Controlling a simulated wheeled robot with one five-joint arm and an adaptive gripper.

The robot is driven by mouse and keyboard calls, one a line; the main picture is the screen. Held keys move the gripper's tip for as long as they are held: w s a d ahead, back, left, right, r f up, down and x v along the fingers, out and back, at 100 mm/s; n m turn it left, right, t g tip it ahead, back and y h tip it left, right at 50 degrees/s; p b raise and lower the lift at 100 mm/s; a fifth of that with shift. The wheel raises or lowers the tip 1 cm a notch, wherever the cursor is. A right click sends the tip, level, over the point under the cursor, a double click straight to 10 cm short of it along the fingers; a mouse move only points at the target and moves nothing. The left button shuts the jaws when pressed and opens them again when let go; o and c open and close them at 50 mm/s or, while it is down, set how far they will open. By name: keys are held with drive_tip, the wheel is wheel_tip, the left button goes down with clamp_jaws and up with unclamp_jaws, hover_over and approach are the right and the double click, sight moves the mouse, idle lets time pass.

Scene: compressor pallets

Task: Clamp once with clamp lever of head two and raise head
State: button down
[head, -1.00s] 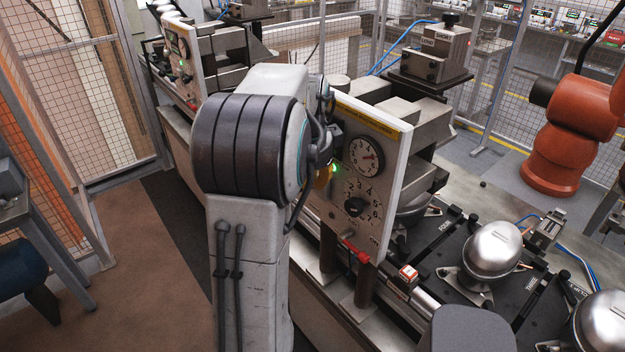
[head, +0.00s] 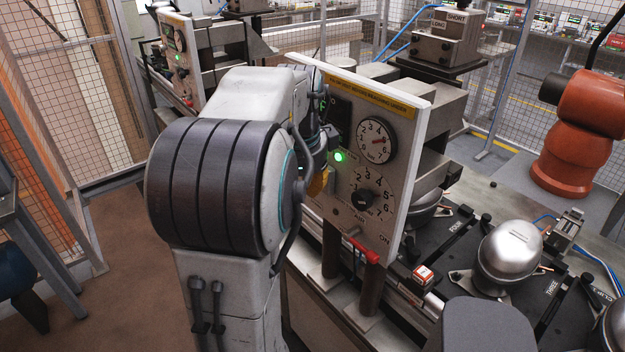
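The near head's control panel (head: 404,180) is an upright white-edged plate with a yellow label strip, a round gauge (head: 376,141) and a numbered dial with a black knob (head: 364,199). A green light (head: 339,157) glows on the panel. My arm stands left of the panel, its far end close to the panel's left part. My gripper's fingers are hidden behind my arm, so their state does not show. No head number is readable.
Silver compressor domes (head: 509,257) sit on a black fixture marked "FOUR" and "THREE". A small red-and-white box (head: 423,275) lies on the front rail. A second panel (head: 178,62) stands at the back left. An orange robot (head: 575,135) stands right. Brown floor at left is open.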

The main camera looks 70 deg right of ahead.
drive_tip(key=shift+w+a+f+b, duration=0.15)
drive_tip(key=shift+f+b, duration=0.8)
drive_tip(key=shift+f, duration=0.4)
idle(0.8)
drive_tip(key=shift+r+p, duration=0.7)
drive_tip(key=shift+r, duration=0.15)
drive_tip(key=shift+r, duration=0.1)
